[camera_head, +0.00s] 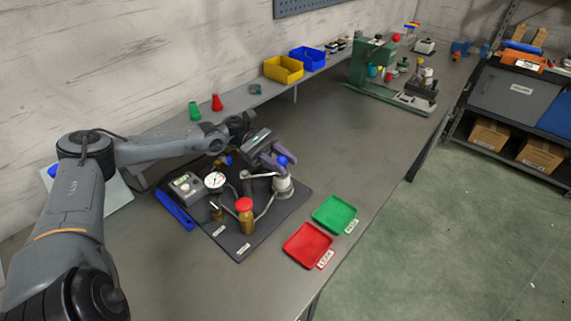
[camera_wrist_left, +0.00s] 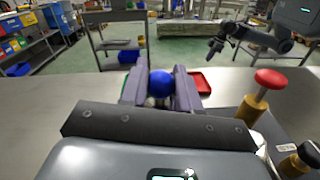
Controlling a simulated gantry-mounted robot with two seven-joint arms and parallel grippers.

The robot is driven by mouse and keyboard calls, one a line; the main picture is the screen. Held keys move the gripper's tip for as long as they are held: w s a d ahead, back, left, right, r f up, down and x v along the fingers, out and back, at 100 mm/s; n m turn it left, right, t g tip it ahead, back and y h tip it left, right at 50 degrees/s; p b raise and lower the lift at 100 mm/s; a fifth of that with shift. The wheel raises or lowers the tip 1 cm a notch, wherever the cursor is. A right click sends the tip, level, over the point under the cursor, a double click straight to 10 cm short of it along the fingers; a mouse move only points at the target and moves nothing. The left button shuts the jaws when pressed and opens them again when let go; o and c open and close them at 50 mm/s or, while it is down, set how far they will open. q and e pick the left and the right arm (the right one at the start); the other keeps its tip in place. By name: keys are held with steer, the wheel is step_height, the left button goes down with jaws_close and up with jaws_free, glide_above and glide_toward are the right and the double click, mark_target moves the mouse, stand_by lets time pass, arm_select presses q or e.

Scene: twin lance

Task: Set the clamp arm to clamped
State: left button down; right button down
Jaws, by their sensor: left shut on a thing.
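The clamp's blue ball knob (camera_head: 282,160) sits at the top of a metal fitting (camera_head: 283,186) on the right part of the dark fixture mat (camera_head: 262,222). My left gripper (camera_head: 277,160) reaches in from the left and is shut on this knob. In the left wrist view the blue knob (camera_wrist_left: 161,83) is between the two grey fingers of my left gripper (camera_wrist_left: 160,90). The rest of the clamp arm is largely hidden by the gripper. My right gripper (camera_wrist_left: 215,48) shows small in the left wrist view, away from the clamp; its jaw state is unclear.
A red-topped brass valve (camera_head: 245,215), a dial gauge (camera_head: 214,180) and a grey meter (camera_head: 185,184) stand on the mat near the clamp. A red tray (camera_head: 307,245) and a green tray (camera_head: 335,214) lie to the right.

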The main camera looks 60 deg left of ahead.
arm_select(q)
steer(key=c, duration=1.2)
jaws_free()
steer(key=shift+r, duration=0.1)
steer(key=shift+c, duration=0.2)
steer(key=o, duration=0.4)
steer(key=shift+r+p, duration=0.3)
steer(key=shift+r, duration=0.05)
step_height(320, 180, up, 4)
steer(key=shift+d+r+p, duration=0.1)
steer(key=shift+p, duration=1.1)
steer(key=w+d+r+b, duration=0.2)
steer(key=d+r, duration=0.4)
steer(key=d, duration=0.5)
steer(key=shift+w+d, duration=0.15)
steer(key=shift+w, duration=0.2)
